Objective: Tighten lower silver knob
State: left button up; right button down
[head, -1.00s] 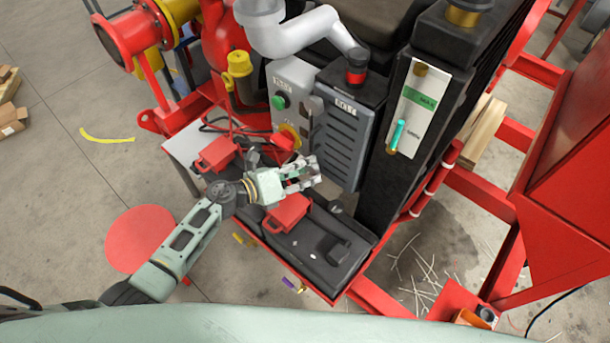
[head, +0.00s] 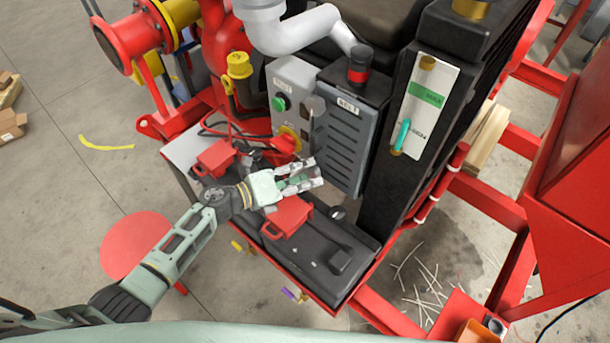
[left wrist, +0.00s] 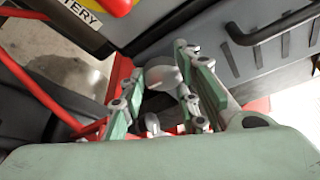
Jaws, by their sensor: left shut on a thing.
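My left gripper (head: 302,178) is at the lower left corner of the grey belt guard (head: 343,135) in the head view. In the left wrist view its green-padded fingers (left wrist: 157,82) are on either side of a rounded silver knob (left wrist: 163,77), and the gripper is shut on it. The knob looks tilted, and the finger contact is partly hidden. A second, smaller silver piece (left wrist: 152,124) shows lower between the fingers. In the head view the fingers hide the held knob. My right gripper is in neither view.
The grey control box with a green button (head: 281,103) stands left of the guard. Below the gripper is a black battery box (head: 318,262) with red terminal covers (head: 287,217). Red frame rails (head: 480,190) lie to the right. A red round stool (head: 135,245) is beside my left arm.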

pick_arm(q)
jog(key=o, duration=1)
jog(key=shift+w+a+f, duration=0.2)
jog(key=shift+a+f, duration=0.05)
jog(key=shift+a, duration=0.05)
jog(key=shift+s+d+r, duration=0.1)
jog(key=v, duration=1.2)
